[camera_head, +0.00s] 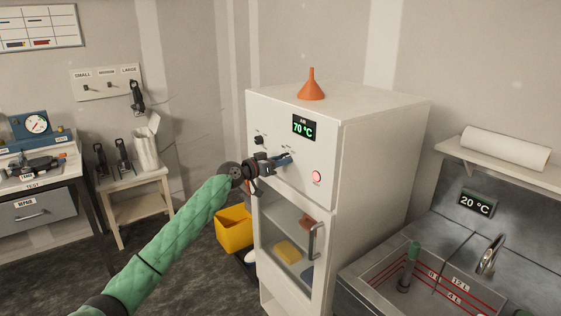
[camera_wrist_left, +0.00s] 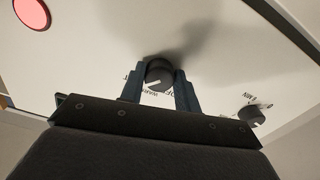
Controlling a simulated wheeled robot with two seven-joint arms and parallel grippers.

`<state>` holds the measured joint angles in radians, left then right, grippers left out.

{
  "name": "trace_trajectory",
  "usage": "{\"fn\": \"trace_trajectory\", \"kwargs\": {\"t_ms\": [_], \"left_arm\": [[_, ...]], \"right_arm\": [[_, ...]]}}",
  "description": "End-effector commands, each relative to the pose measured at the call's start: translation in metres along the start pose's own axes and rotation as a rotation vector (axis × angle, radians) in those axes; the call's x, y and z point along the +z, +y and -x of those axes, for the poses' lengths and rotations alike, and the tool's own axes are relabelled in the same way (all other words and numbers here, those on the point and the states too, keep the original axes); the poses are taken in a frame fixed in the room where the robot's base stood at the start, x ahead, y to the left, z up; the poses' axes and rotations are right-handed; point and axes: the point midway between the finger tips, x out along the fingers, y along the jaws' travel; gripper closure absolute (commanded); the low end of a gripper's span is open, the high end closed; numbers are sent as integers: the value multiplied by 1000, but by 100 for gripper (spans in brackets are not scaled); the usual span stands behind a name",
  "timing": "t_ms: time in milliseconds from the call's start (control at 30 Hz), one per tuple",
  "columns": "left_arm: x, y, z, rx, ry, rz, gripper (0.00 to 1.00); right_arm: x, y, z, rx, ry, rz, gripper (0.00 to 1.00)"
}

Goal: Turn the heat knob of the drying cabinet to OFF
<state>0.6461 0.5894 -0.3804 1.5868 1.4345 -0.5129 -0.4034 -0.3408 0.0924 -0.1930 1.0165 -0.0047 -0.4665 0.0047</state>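The drying cabinet (camera_head: 385,170) is a tall white box. Its display (camera_head: 304,127) reads 70 °C and its round red light or button (camera_head: 317,177) is bright. My left gripper (camera_head: 287,158) is at the front panel, covering the heat knob in the head view. In the left wrist view the heat knob (camera_wrist_left: 158,73) is dark and round, with a small white mark on its face. The left gripper's fingers (camera_wrist_left: 160,88) flank it closely and appear to touch both sides. Lettering beside it, partly hidden, seems to include WARM and OFF. My right gripper is not in view.
A second dark knob (camera_wrist_left: 251,116), marked in MIN, sits beside the heat knob; it also shows in the head view (camera_head: 259,140). An orange funnel (camera_head: 312,86) stands on the cabinet. The cabinet's door handle (camera_head: 313,240) is below. A sink (camera_head: 425,280) is at right.

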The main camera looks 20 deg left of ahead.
Motion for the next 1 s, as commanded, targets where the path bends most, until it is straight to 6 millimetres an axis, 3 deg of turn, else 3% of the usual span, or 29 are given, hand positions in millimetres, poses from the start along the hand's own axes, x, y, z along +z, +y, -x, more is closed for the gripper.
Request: {"fn": "trace_trajectory", "kwargs": {"t_ms": [467,667,1000], "left_arm": [[1,0,0,0,0,124,91],[1,0,0,0,2,289,91],[-1,1,0,0,2,613,91]], "right_arm": [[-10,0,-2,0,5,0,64],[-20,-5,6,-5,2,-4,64],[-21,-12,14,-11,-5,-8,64]]}}
